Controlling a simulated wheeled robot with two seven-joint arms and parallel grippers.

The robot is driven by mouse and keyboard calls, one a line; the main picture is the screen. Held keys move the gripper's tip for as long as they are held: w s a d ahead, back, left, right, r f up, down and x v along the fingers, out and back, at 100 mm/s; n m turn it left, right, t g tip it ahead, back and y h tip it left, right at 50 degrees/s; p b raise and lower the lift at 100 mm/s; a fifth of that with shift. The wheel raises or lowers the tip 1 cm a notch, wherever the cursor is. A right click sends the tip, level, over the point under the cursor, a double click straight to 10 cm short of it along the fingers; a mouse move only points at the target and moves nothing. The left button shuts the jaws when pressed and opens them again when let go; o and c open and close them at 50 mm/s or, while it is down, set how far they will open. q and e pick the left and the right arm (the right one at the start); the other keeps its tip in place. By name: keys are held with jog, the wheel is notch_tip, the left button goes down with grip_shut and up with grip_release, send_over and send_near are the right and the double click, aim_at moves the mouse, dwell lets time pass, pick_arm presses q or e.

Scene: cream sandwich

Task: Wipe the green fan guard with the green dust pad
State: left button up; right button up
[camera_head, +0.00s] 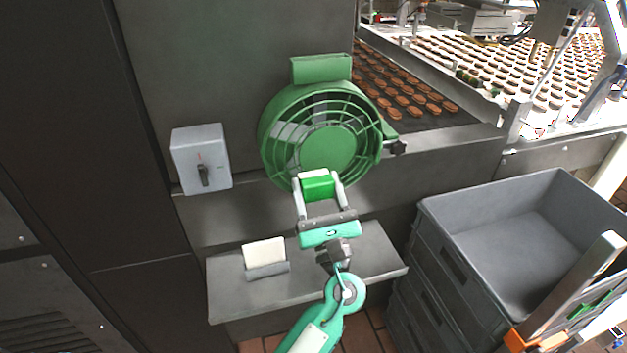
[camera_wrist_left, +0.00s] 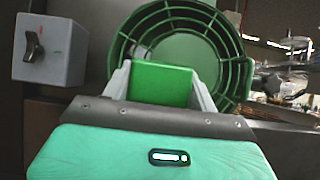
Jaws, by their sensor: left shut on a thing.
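The green fan guard (camera_head: 327,147) is a round cage with a solid centre disc, mounted on the grey wall panel. It also shows in the left wrist view (camera_wrist_left: 205,50). My left gripper (camera_head: 318,180) is shut on the green dust pad (camera_head: 318,187), which has a pale top edge. The pad sits between the two fingers in the left wrist view (camera_wrist_left: 160,84). In the head view the pad overlaps the guard's lower edge; I cannot tell whether they touch. My right gripper is not in view.
A grey switch box (camera_head: 201,159) is on the wall left of the fan. A grey shelf (camera_head: 330,268) below holds a white card in a holder (camera_head: 265,258). Stacked grey crates (camera_head: 445,225) stand at the right. A conveyor with biscuits (camera_head: 405,95) runs behind the fan.

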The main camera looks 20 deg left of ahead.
pick_arm(q)
jog(key=shift+s+d, duration=0.5)
jog(key=shift+s, duration=0.25)
jog(key=shift+s+d, duration=0.45)
jog(key=shift+s, duration=0.2)
jog(key=shift+s+d, duration=0.4)
jog(key=shift+s, duration=0.2)
